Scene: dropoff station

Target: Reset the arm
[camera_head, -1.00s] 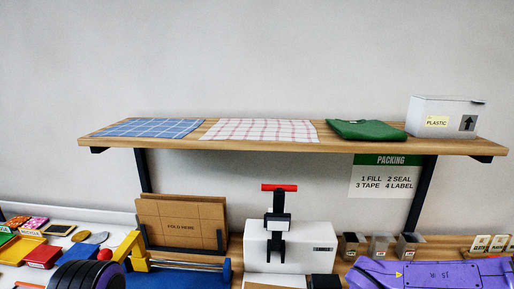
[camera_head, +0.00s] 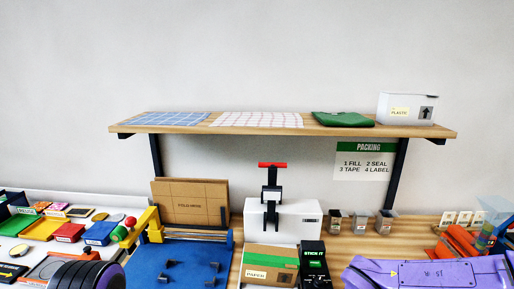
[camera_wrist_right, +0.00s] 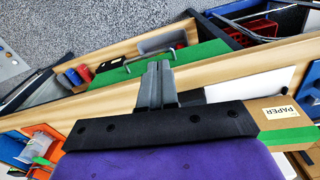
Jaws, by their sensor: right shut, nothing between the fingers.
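My right gripper (camera_wrist_right: 158,85) shows in the right wrist view, with its two grey fingers together and nothing between them. It is over the bench area, close to a cardboard box labelled PAPER (camera_wrist_right: 285,118); I cannot tell the exact gap. In the head view my purple right arm (camera_head: 430,273) lies across the lower right, and its gripper is not visible there. Part of my left arm (camera_head: 85,274) shows at the lower left. My left gripper is out of the picture.
The bench holds a blue mat (camera_head: 185,262), a white press with a red handle (camera_head: 285,222), a PAPER box (camera_head: 268,262), a black STICK IT device (camera_head: 313,262), small metal bins (camera_head: 360,222) and coloured trays (camera_head: 68,233). A wooden shelf (camera_head: 290,130) spans the wall above.

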